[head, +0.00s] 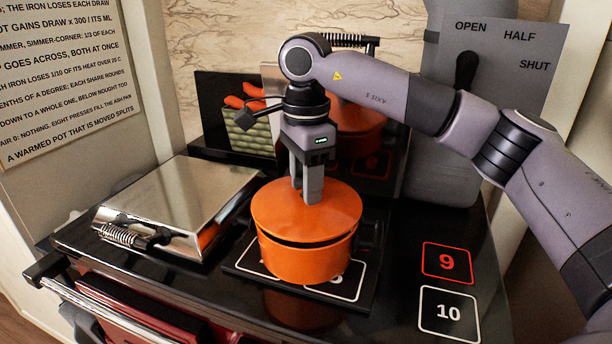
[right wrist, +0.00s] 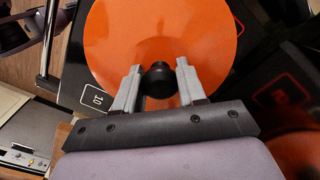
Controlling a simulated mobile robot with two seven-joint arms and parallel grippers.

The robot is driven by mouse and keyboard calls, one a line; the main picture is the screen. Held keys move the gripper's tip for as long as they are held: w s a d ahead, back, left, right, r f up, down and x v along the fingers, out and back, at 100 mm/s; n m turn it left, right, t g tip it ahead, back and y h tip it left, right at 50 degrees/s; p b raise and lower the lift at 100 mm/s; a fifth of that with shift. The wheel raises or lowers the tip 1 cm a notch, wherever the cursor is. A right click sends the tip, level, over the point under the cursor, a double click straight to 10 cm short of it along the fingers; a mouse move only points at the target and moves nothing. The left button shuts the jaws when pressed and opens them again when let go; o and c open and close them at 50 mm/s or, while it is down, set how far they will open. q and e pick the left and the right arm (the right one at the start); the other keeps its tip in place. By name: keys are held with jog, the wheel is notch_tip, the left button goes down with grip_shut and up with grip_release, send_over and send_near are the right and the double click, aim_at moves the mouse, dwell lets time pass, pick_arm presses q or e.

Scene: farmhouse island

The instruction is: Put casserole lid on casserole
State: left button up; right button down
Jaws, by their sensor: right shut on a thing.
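The orange casserole (head: 312,262) stands on a dark square plate on the black stove top. The round orange lid (head: 335,212) is over the casserole, roughly lined up with it. A dark gap shows between lid and pot rim at the front, so I cannot tell whether the lid touches the rim elsewhere. My right gripper (head: 308,192) comes down from above and is shut on the lid's knob. In the right wrist view the black knob (right wrist: 158,80) sits between the fingers, with the lid (right wrist: 160,30) below it. My left gripper is not in view.
A closed shiny metal cover (head: 185,195) with a coil handle lies left of the casserole. Squares marked 9 (head: 447,262) and 10 (head: 449,313) at right are clear. A rail (head: 110,312) runs along the front edge. A lever (head: 466,70) is at back right.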

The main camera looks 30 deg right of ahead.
jog(key=shift+f+b, duration=0.45)
jog(key=shift+f, duration=0.45)
dwell(0.8)
jog(key=c, duration=0.6)
grip_release()
jog(key=shift+o, duration=0.2)
jog(key=shift+f, duration=0.1)
notch_tip(320, 180, up, 5)
jog(key=p, duration=0.3)
jog(key=shift+f+p, duration=0.15)
jog(key=shift+p, duration=0.25)
jog(key=shift+r+p, duration=0.45)
jog(key=shift+r, duration=0.25)
jog(key=shift+s, duration=0.1)
